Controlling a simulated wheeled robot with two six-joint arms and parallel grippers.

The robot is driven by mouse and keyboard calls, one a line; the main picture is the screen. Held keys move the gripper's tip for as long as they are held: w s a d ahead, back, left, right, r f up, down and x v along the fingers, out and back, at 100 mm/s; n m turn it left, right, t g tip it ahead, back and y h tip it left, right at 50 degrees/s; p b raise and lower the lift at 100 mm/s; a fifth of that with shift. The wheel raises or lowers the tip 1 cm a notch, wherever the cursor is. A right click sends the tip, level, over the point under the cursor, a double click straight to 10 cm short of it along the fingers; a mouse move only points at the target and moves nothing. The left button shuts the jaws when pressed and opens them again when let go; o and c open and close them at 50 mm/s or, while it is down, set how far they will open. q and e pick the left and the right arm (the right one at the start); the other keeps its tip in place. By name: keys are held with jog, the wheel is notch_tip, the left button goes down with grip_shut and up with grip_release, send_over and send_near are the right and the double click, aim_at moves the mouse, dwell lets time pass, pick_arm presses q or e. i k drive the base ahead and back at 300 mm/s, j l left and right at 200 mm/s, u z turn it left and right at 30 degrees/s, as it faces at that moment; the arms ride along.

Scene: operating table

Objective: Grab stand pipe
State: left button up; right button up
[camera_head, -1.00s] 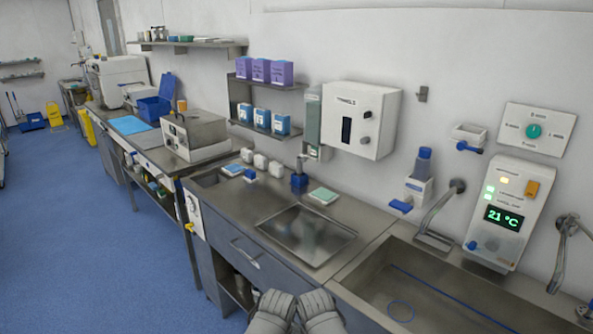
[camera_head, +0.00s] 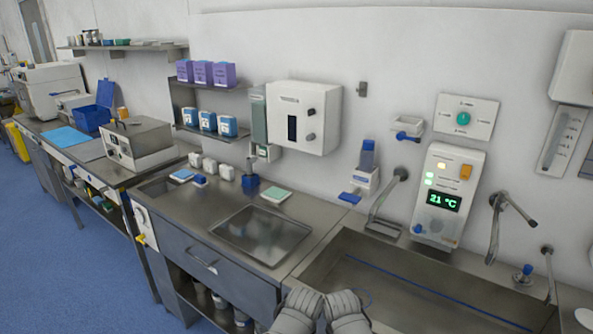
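One bent pipe (camera_head: 383,205) rises beside the sink's left back corner. A second pipe (camera_head: 494,232), with a lever-like arm, stands right of the display box. A third, thinner pipe (camera_head: 549,275) stands further right. My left gripper (camera_head: 299,306) and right gripper (camera_head: 343,304) look like grey gloved hands side by side at the bottom edge, in front of the sink and well apart from the pipes. Their fingers are curled and nothing shows in them.
A steel counter (camera_head: 170,215) with a shallow tray (camera_head: 262,235) runs left of the sink. A wall box with a green 21 °C display (camera_head: 443,200) hangs behind the sink. A blue-capped fitting (camera_head: 523,275) sits at the sink's right. Blue floor (camera_head: 80,270) is clear at the lower left.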

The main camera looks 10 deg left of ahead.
aim_at(250, 166)
jog(key=j+z, duration=0.7)
jog(key=z, duration=0.25)
jog(key=j+z, duration=0.45)
jog(key=k+j+z, duration=0.15)
jog(key=j, duration=0.4)
jog(key=k+j+z, duration=0.15)
jog(key=k+j, duration=0.2)
jog(key=k+j+z, duration=0.15)
jog(key=j, duration=0.45)
jog(key=k+j+z, duration=0.15)
jog(key=k+j, duration=0.25)
